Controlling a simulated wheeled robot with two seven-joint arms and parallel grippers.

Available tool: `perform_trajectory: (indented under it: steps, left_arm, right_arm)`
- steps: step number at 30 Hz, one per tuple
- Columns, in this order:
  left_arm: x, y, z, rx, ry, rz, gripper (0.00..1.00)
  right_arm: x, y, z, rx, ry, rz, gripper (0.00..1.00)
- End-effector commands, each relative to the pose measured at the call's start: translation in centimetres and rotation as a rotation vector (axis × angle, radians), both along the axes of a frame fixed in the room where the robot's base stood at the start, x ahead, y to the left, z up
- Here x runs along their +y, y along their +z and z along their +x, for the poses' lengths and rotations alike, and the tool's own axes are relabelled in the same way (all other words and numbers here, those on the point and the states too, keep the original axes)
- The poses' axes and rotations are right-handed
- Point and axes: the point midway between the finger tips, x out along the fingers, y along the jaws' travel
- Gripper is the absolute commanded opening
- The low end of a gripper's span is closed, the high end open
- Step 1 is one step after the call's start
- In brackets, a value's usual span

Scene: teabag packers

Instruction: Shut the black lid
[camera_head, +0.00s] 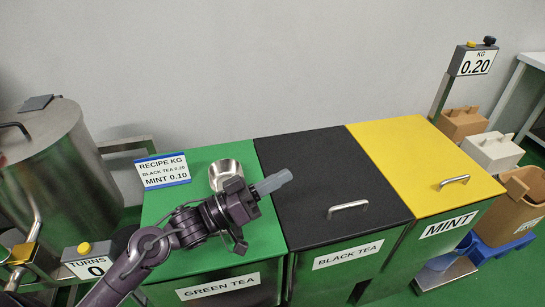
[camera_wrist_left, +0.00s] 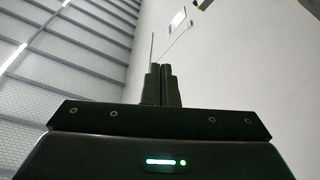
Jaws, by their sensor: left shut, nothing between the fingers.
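The black lid (camera_head: 320,170) lies flat over the bin marked BLACK TEA (camera_head: 345,254), about level with the green and yellow lids beside it. Its metal bar handle (camera_head: 348,206) is near the front edge. My left gripper (camera_head: 281,180) is over the border of the green and black lids, its pale tip pointing right over the black lid's left part. Whether it touches the lid I cannot tell. In the left wrist view its fingers (camera_wrist_left: 161,85) are together and empty, against wall and ceiling. My right gripper is not in view.
A green lid (camera_head: 163,213) with a metal bowl (camera_head: 226,172) and a recipe sign (camera_head: 162,171) is left. A yellow lid (camera_head: 415,160) is right. A steel drum (camera_head: 62,160) stands far left; a scale display (camera_head: 473,60) and paper bags (camera_head: 463,123) are far right.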

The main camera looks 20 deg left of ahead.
Motion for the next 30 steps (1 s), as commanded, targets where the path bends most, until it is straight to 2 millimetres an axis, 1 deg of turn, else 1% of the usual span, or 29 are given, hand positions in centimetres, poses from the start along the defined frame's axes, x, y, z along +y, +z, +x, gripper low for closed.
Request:
perform_trajectory:
  steps: [1,3,10,21,26,27,30]
  left_arm:
    - [-0.2,-0.9,-0.3,0.002,0.000,-0.001,0.00]
    - [-0.3,-1.4,-0.5,0.001,0.001,0.000,0.00]
    - [-0.6,-2.1,-0.8,0.001,0.000,-0.001,0.00]
    - [-0.6,-2.1,-0.8,0.001,-0.001,-0.001,0.00]
    - [-0.6,-1.5,-0.7,0.001,0.000,-0.001,0.00]
    - [-0.6,-1.2,-0.6,0.001,0.000,-0.001,0.00]
    - [-0.7,-0.1,-0.3,0.001,0.000,-0.001,0.00]
  right_arm:
    - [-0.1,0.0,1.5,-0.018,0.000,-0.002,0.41]
    - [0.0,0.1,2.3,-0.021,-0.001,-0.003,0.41]
    - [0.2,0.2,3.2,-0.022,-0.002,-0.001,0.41]
    - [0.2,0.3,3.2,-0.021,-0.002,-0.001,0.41]
    - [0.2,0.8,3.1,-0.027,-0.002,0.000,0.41]
    - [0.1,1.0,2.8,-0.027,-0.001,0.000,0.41]
    - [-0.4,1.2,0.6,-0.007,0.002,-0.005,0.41]
